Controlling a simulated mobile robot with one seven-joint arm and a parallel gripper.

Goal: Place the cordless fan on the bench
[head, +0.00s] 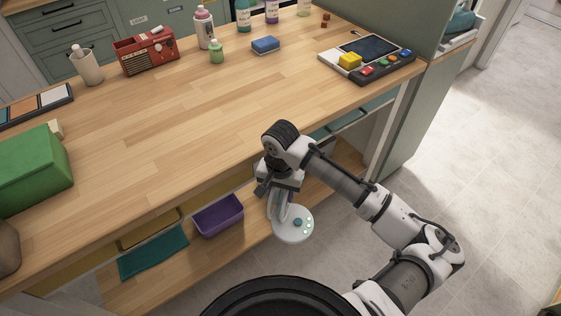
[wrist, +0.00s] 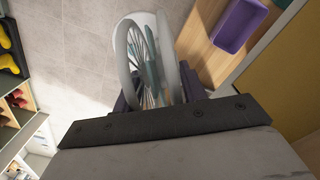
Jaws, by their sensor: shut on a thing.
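The cordless fan (head: 292,224) is white and grey, with a round base that carries small buttons. My gripper (head: 281,187) is shut on it and holds it in front of the bench, below the level of the bench top. In the wrist view the fan's round wire cage (wrist: 146,62) sits between the dark fingers (wrist: 150,95). The bench (head: 180,120) has a wide wooden top that stretches behind and to the left of my gripper. The fan's upper part is partly hidden by my gripper in the head view.
A purple bin (head: 218,216) and a teal cloth (head: 153,252) lie on the lower shelf. On the bench top stand a green box (head: 32,170), a red radio (head: 146,52), bottles, a blue sponge (head: 265,45) and a button console (head: 367,58). The middle of the top is clear.

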